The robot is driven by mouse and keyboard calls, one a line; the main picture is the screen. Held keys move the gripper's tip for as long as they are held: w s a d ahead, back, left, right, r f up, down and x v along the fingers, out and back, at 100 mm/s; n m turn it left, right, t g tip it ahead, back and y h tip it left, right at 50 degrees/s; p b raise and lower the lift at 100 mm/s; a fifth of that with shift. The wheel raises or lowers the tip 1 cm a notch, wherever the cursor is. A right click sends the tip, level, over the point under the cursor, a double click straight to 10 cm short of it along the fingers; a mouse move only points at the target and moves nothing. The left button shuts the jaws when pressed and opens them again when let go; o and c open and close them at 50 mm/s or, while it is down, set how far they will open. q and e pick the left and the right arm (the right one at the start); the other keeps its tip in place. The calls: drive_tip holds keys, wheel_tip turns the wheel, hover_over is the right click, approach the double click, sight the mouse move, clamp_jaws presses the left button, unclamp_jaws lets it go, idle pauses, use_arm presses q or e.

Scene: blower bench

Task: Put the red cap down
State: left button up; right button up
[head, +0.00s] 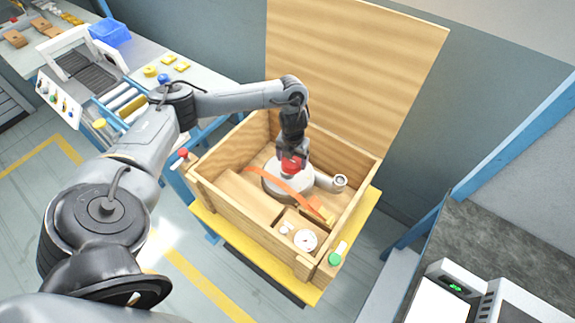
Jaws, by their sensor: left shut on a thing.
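My left gripper (291,158) reaches down into the open wooden crate (238,229) and is shut on the red cap (291,167). The red cap is at the top of the pale round blower (275,186) inside the crate. I cannot tell whether the cap touches the blower or is just above it. The gripper hides the cap's upper part. The blower's outlet pipe (339,181) points to the right. My right gripper is not in view.
An orange strap (290,185) crosses the blower. A white gauge (305,240) sits in a small front compartment. The raised wooden lid (350,55) stands behind. A red-ended item (183,154) and a green-ended item (335,258) are at the crate's outer corners.

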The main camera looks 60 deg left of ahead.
sight(288, 162)
use_arm(q)
drive_tip(key=a, duration=0.1)
drive_tip(key=a+f, duration=0.1)
drive_tip(key=a, duration=0.1)
drive_tip(key=shift+a+f, duration=0.1)
drive_tip(key=shift+f, duration=0.25)
drive_tip(key=shift+f+b, duration=0.45)
drive_tip(key=shift+f, duration=1.55)
drive_tip(key=shift+f+b, duration=0.35)
drive_tip(key=shift+f, duration=0.2)
drive_tip(key=o, duration=1)
